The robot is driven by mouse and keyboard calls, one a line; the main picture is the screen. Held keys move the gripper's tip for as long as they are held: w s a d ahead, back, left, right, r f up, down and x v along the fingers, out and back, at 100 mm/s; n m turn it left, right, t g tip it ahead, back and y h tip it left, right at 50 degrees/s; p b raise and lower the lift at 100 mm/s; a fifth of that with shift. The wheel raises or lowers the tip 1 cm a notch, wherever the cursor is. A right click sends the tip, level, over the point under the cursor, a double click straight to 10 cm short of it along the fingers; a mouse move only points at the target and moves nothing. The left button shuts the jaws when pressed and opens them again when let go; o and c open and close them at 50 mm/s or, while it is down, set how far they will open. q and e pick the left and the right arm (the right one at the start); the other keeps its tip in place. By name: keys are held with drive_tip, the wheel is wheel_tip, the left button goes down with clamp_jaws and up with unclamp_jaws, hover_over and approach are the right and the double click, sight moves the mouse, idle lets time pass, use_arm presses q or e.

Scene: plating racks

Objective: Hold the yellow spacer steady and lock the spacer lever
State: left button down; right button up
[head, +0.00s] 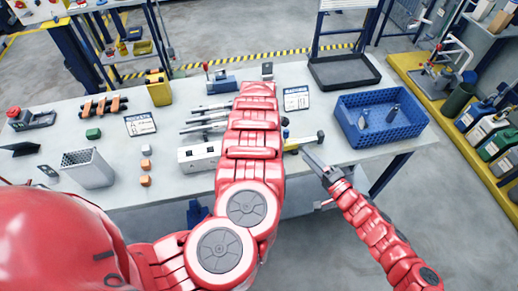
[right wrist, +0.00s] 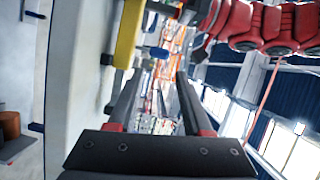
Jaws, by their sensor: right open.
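A yellow piece that looks like the spacer (head: 291,147) shows just right of my left forearm, partly hidden by it. It is a yellow block in the right wrist view (right wrist: 130,35), at the upper left, outside the fingers. My right gripper (head: 308,154) is at the table's front edge, close to the dark bar by the yellow piece. Its fingers are apart with nothing between them in the right wrist view (right wrist: 155,90). My left arm reaches across the table and hides its own gripper. I cannot pick out the spacer lever for certain.
A white block (head: 199,157) and several grey rods (head: 205,117) lie left of my left forearm. A blue crate (head: 358,141) stands at the right, with a black tray (head: 345,71) behind. A blue fixture with a red-knobbed handle (head: 220,83) stands at the back.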

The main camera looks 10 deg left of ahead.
drive_tip(key=shift+c, duration=0.3)
drive_tip(key=shift+w+r, duration=0.1)
drive_tip(key=shift+c, duration=1.3)
drive_tip(key=w+r, duration=0.1)
drive_tip(key=w+d, duration=0.1)
drive_tip(key=shift+w+d+r+n+t, duration=0.1)
drive_tip(key=shift+w+r+n+t, duration=0.2)
drive_tip(key=shift+r, duration=0.1)
drive_tip(key=c, duration=0.5)
drive_tip(key=shift+n+t+y, duration=0.3)
drive_tip(key=shift+n+t, duration=0.2)
drive_tip(key=shift+n, duration=0.3)
drive_tip(key=w+d+r, duration=0.1)
drive_tip(key=w, duration=0.1)
drive_tip(key=w+d+r, duration=0.2)
drive_tip(key=w, duration=0.1)
drive_tip(key=w+d+r, duration=0.1)
drive_tip(key=w+d, duration=0.1)
drive_tip(key=w, duration=0.1)
drive_tip(key=shift+w+r, duration=0.2)
clamp_jaws()
drive_tip(key=s+a+f+m, duration=0.1)
drive_tip(key=f, duration=0.1)
drive_tip(key=s+a+f+m+g, duration=0.1)
drive_tip(key=s+a+f, duration=0.1)
drive_tip(key=s+a+f+m+g+y, duration=0.1)
drive_tip(key=a+f, duration=0.1)
drive_tip(key=f, duration=0.1)
drive_tip(key=shift+s+f, duration=0.1)
drive_tip(key=shift+s, duration=0.1)
